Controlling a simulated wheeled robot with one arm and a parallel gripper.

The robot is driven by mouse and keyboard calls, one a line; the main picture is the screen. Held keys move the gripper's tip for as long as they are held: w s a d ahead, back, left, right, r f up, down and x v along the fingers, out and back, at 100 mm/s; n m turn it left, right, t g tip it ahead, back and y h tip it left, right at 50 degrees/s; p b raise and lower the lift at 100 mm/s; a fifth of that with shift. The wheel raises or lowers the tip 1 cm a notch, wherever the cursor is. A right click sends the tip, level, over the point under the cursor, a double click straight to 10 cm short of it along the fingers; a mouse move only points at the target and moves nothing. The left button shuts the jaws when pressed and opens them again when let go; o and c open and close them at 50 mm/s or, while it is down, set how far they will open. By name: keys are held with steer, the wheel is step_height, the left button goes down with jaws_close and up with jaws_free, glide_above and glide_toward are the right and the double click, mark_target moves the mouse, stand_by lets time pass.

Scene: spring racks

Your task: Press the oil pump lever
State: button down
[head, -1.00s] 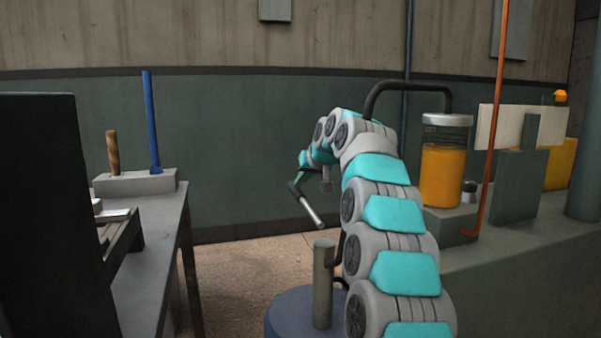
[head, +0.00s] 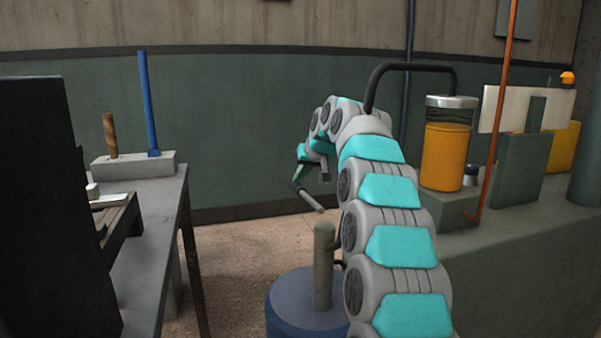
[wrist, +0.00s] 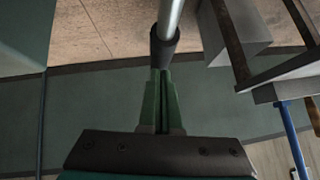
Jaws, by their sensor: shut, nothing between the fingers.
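The pump lever (head: 307,197) is a silver rod with a black grip at its left end. It slopes down to the right toward the top of a grey post (head: 323,270), which stands on a round blue drum (head: 285,295). My gripper (head: 298,174) has its green fingers just above the black grip. In the wrist view, my gripper (wrist: 162,82) is shut, its tips at the black grip (wrist: 164,46), and the silver rod runs on beyond. The tips appear to touch the grip rather than hold it. My arm hides part of the drum.
A grey bench (head: 160,225) stands at left with a block (head: 133,165) holding a wooden-handled tool and a blue rod. A counter (head: 520,270) at right carries an orange-filled jar (head: 446,155) and a leaning orange rod (head: 500,115). Open floor (head: 235,245) lies behind the drum.

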mark_target(300, 186)
steer(key=shift+f+b, duration=0.65)
steer(key=shift+f, duration=1.2)
steer(key=shift+s+f, duration=0.1)
steer(key=shift+f, duration=0.05)
steer(key=shift+r, duration=0.45)
steer(key=s+d+r+p, duration=0.1)
steer(key=r, duration=0.5)
steer(key=s+d+r, duration=0.2)
steer(key=r, duration=0.4)
steer(key=shift+s+p, duration=0.3)
steer(key=shift+p, duration=0.05)
